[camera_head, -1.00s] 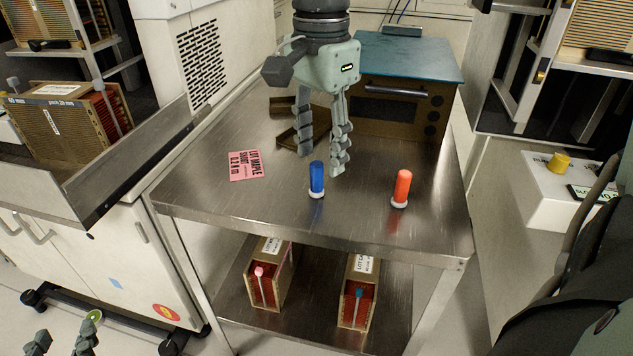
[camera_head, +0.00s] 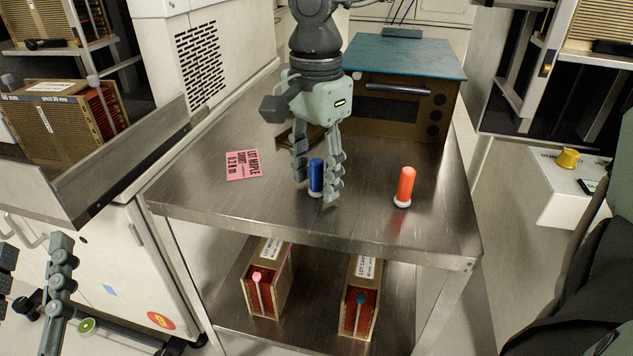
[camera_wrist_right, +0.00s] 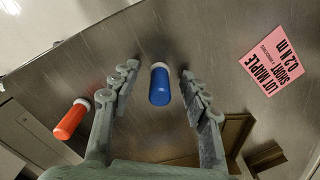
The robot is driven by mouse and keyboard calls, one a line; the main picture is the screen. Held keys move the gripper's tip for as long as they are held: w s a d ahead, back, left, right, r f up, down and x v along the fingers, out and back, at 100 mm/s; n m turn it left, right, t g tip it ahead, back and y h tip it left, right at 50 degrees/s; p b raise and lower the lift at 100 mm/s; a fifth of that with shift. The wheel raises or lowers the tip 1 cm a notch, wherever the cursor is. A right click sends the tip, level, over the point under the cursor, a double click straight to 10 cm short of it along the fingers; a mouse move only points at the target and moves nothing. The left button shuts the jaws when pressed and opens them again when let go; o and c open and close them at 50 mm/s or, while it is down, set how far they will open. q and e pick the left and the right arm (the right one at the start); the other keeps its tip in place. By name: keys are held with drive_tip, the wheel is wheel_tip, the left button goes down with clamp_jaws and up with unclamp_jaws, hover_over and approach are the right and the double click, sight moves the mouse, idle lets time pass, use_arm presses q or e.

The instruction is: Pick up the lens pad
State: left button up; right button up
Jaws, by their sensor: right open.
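A blue cylinder (camera_head: 316,176) with a white base stands upright on the steel table. My right gripper (camera_head: 317,190) is open around it, pointing down, with one finger on each side. In the right wrist view the blue cylinder (camera_wrist_right: 160,88) lies between the two fingers of the right gripper (camera_wrist_right: 159,72), with a gap on both sides. A similar orange cylinder (camera_head: 406,183) stands to the right, outside the fingers. I cannot tell by look which thing is the lens pad. My left gripper (camera_head: 34,275) is open and empty at the lower left, away from the table.
A pink label card (camera_head: 242,165) lies left on the steel table (camera_head: 230,205). A brown oven-like box with a teal top (camera_head: 405,58) stands behind. An open brown tray (camera_head: 285,138) is partly hidden behind my right gripper. Two wooden cassettes (camera_head: 360,300) stand on the lower shelf.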

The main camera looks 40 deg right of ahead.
drive_tip(key=c, duration=0.9)
